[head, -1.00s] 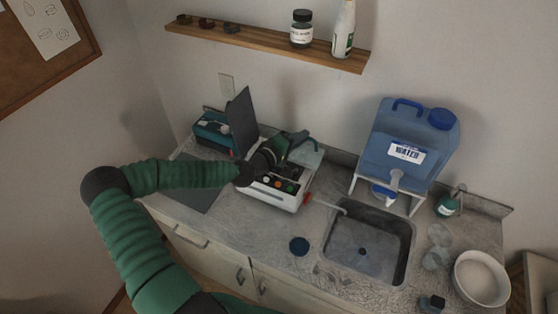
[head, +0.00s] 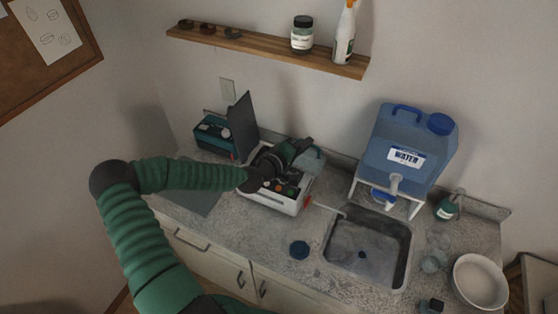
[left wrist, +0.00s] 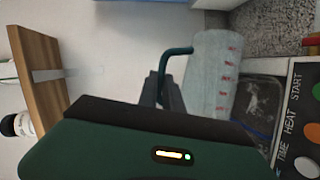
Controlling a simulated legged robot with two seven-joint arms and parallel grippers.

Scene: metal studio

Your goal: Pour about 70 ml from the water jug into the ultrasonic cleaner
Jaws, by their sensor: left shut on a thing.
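The ultrasonic cleaner (head: 278,200) is a white box with coloured buttons on the counter. In the left wrist view its dark tank (left wrist: 262,100) is partly seen beside the buttons. A clear water jug (left wrist: 214,80) with red markings and a green handle (left wrist: 177,51) is at my left gripper. My left gripper (left wrist: 170,88) is shut on the handle. In the head view the gripper (head: 298,147) is above the back of the cleaner, with the jug (head: 313,158) just beyond, mostly hidden. The jug's exact tilt and water level cannot be told. No stream shows. My right gripper is out of view.
A dark upright panel (head: 242,125) and a teal box (head: 214,134) stand left of the cleaner. A blue water container (head: 410,140) on a white stand is behind the sink (head: 368,250). A wooden shelf (head: 270,50) hangs above.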

